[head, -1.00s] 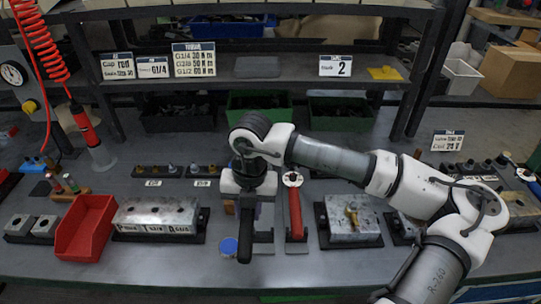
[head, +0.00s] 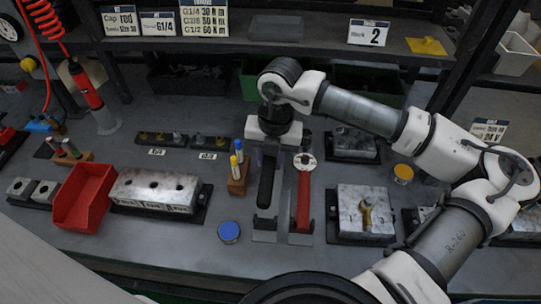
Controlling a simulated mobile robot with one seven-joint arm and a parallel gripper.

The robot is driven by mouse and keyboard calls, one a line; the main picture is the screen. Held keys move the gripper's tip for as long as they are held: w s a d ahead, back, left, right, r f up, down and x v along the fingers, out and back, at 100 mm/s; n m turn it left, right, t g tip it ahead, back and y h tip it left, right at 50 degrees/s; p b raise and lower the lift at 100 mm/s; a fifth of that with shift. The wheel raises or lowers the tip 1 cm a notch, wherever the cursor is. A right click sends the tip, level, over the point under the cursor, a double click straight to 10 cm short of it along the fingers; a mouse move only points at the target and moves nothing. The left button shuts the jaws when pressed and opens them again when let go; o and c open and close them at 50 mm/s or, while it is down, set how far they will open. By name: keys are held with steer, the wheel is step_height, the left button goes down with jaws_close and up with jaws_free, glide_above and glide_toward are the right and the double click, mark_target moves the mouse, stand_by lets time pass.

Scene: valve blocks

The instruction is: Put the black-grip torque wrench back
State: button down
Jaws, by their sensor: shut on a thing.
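The black-grip torque wrench (head: 266,182) points toward me, its grip end at a small dark holder (head: 265,222) on the bench. Its upper end is hidden under my gripper (head: 272,143), which is shut on it. I cannot tell whether the wrench rests in the holder or hangs just above it. The red-grip torque wrench (head: 304,198) lies parallel just to the right, in a similar holder, with its round pale head at the far end.
Left of the wrench stand a wooden marker block (head: 238,180) and a blue round lid (head: 229,232). A valve block (head: 365,212) with a brass fitting is to the right. A long metal block (head: 155,190) and red bin (head: 84,197) are at left. A shelf (head: 250,45) runs behind.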

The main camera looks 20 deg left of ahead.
steer(key=shift+f+b, duration=0.15)
steer(key=shift+b, duration=0.55)
step_height(320, 180, down, 5)
steer(key=b, duration=0.5)
steer(key=shift+r, duration=0.2)
steer(key=shift+b, duration=1.05)
steer(key=shift+f+b, duration=2)
steer(key=shift+b, duration=0.35)
steer(key=c, duration=1.1)
jaws_free()
steer(key=shift+s, duration=0.1)
steer(key=shift+o, duration=0.2)
steer(key=r, duration=0.9)
steer(key=d+r, duration=0.1)
steer(key=r, duration=0.3)
steer(key=shift+w+d+r+b, duration=0.1)
steer(key=shift+w+r+b, duration=0.25)
steer(key=shift+r, duration=0.05)
